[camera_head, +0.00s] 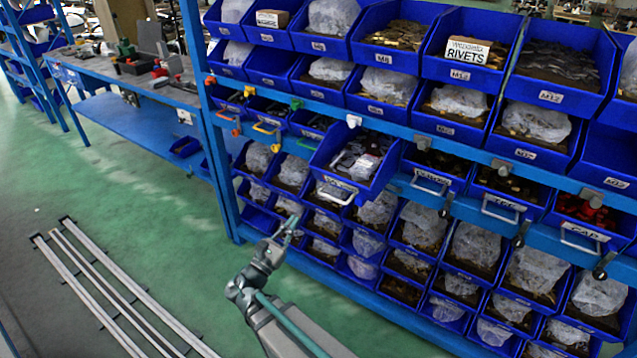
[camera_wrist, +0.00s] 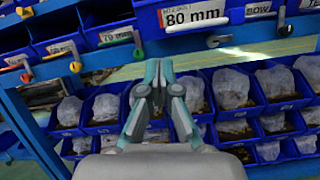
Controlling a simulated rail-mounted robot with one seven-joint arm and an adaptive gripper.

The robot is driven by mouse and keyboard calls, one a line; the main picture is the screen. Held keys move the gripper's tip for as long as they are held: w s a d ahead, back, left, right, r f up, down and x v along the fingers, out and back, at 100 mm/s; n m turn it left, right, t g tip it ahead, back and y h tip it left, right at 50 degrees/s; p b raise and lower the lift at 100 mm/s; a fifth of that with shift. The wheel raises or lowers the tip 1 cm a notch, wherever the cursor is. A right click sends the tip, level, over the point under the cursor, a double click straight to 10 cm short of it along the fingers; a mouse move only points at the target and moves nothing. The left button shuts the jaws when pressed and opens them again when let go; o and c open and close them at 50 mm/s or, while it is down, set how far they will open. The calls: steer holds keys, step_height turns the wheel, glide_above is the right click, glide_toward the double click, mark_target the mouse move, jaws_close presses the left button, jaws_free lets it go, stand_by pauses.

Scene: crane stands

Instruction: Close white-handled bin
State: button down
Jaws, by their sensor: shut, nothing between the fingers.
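The blue bin with the white handle (camera_head: 337,192) juts out from the middle row of the rack, pulled forward past its neighbours. Packets lie inside it. In the wrist view its labelled front (camera_wrist: 185,38) is at the top, marked 80 mm. My gripper (camera_head: 293,226) is below and a little left of this bin in the head view, apart from it. In the wrist view my gripper (camera_wrist: 158,66) is shut and empty, its fingertips pointing up just under the bin's front.
Other bins with pale handles (camera_head: 430,183) sit to the right in the same row. Bins with coloured handles (camera_head: 267,127) are to the left. Lower rows hold bagged parts. A blue workbench (camera_head: 140,85) stands at the left; floor rails (camera_head: 105,285) lie on open green floor.

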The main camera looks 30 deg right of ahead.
steer(key=r+n, duration=0.1)
steer(key=n+p, duration=0.1)
steer(key=p, duration=0.3)
glide_toward(320, 174)
steer(key=shift+t+h, duration=0.3)
steer(key=shift+t, duration=0.1)
steer(key=x, duration=0.7)
steer(key=shift+d+f, duration=0.2)
steer(key=shift+d, duration=0.05)
